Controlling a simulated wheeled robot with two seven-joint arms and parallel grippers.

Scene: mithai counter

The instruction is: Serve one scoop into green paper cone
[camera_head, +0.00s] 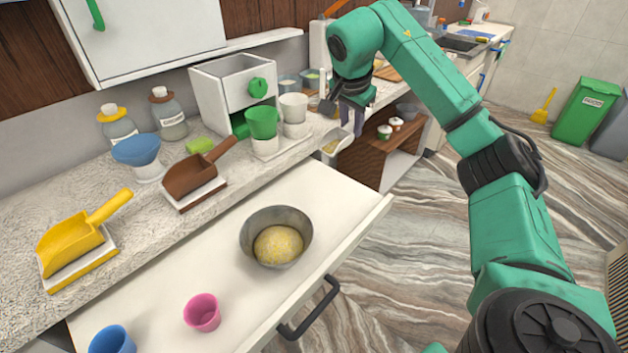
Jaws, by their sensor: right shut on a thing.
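The green paper cone (262,122) stands upright in a white holder on the counter, in front of a white dispenser box. My right gripper (350,118) points down at the counter's right end, to the right of the cone. It is shut on a white scoop (345,138) with something yellowish in it. The scoop is apart from the cone; the gripper partly hides its handle. A metal bowl (248,237) with a yellow mound (279,246) sits in the open drawer. My left gripper is out of view.
A white cup (293,106) stands beside the cone. The dispenser (222,95) has a green knob. The open drawer (335,208) also holds a pink cup (202,312) and a blue cup (112,341).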

